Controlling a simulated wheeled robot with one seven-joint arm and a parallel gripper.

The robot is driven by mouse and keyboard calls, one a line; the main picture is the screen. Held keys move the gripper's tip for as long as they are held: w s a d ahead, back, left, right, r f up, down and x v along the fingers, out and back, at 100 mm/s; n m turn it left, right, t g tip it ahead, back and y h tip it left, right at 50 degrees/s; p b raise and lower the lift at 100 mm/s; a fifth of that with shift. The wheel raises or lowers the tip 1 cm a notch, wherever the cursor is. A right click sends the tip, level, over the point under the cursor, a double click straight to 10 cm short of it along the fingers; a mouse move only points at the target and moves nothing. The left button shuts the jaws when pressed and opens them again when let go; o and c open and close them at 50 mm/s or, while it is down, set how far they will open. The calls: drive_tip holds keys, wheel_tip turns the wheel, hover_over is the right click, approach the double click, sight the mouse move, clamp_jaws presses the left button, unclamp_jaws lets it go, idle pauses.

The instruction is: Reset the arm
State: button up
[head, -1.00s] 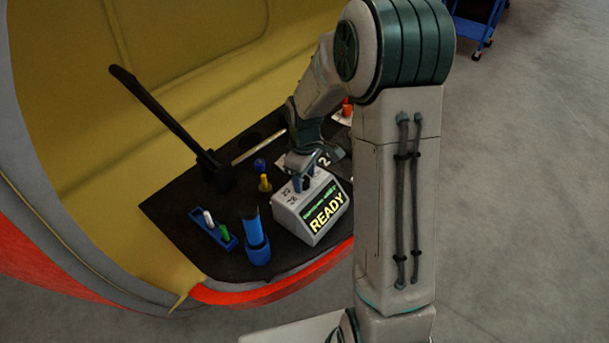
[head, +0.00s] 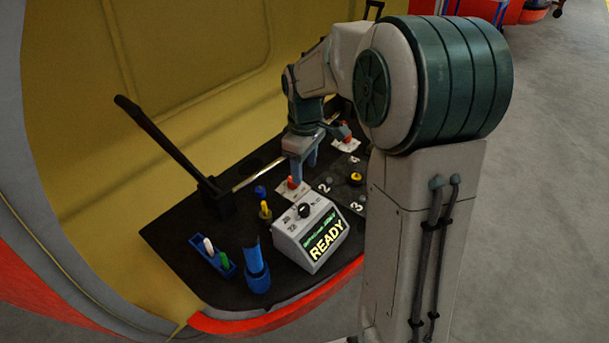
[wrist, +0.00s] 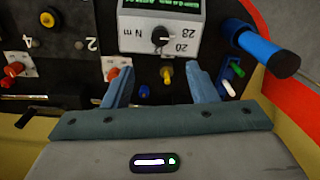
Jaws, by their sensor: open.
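My gripper (head: 303,165) is open and empty above the black console (head: 180,215). My arm is bent and reaches down to it from the right in the head view. In the wrist view, the gripper (wrist: 158,76) shows two blue-grey fingers spread apart. A white box (head: 312,235) with a black knob and a "READY" screen stands in front of the gripper; it also shows in the wrist view (wrist: 185,35). A red knob (head: 293,182) on a white plate is close to the fingers; it shows beside one finger in the wrist view (wrist: 114,74).
A blue tray (head: 213,258) with white and green pieces and a blue cylinder (head: 256,268) stand at the console's front. A yellow piece (head: 265,210) stands left of the box. A long black lever (head: 165,145) rises at the left. Grey floor lies open at right.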

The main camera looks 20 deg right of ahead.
drive_tip(key=shift+r, duration=0.15)
idle(0.3)
drive_tip(key=s+r+m+t+p, duration=0.1)
drive_tip(key=s+r+m+p, duration=0.1)
drive_tip(key=s, duration=0.8)
drive_tip(key=s+r+m+t+p, duration=0.1)
drive_tip(key=s+r+m, duration=0.4)
drive_tip(key=s, duration=0.5)
drive_tip(key=shift+s+a+r+m+t+p, duration=0.15)
drive_tip(key=shift+s+r+m+t+p, duration=0.2)
drive_tip(key=shift+m+p, duration=0.6)
